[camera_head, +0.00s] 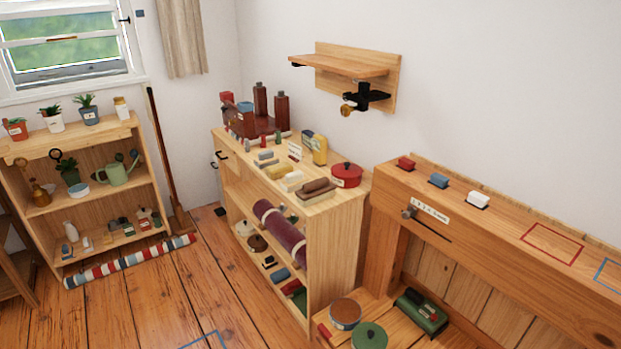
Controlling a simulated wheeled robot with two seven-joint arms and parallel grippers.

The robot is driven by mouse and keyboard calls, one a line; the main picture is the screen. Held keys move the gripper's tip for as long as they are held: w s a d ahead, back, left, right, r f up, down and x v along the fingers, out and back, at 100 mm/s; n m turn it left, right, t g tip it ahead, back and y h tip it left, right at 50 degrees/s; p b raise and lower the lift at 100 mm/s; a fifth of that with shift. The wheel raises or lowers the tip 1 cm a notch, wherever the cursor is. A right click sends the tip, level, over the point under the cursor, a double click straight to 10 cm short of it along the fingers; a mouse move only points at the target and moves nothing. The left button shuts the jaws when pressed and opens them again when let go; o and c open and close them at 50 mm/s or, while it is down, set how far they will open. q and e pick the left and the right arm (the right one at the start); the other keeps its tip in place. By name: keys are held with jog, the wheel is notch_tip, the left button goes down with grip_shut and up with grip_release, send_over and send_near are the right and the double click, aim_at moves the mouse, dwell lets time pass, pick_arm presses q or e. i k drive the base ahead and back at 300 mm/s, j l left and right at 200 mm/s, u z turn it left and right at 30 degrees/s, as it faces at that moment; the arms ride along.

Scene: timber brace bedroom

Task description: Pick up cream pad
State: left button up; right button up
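A cream-white pad (478,201) sits on the top of the long timber ledge (500,237) at right. It is the rightmost in a row with a blue pad (438,181) and a red pad (405,163); the pads stand apart from each other. A small pale-cream block (291,181) also lies among other blocks on the middle shelf unit's top. Neither of my grippers shows in this view.
A red outline (551,244) and a partly cut-off blue outline (609,274) mark the ledge right of the pads. The middle shelf unit (335,235) stands left of the ledge, crowded with items. A wall shelf (345,65) with a black clamp hangs above. Open floor (130,300) lies at lower left.

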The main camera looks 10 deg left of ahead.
aim_at(294, 181)
jog(key=i+j+z, duration=0.1)
jog(key=z, duration=0.25)
jog(key=i+j+z, duration=0.1)
jog(key=j+z, duration=0.25)
jog(key=i+j+z, duration=0.1)
jog(key=z, duration=0.2)
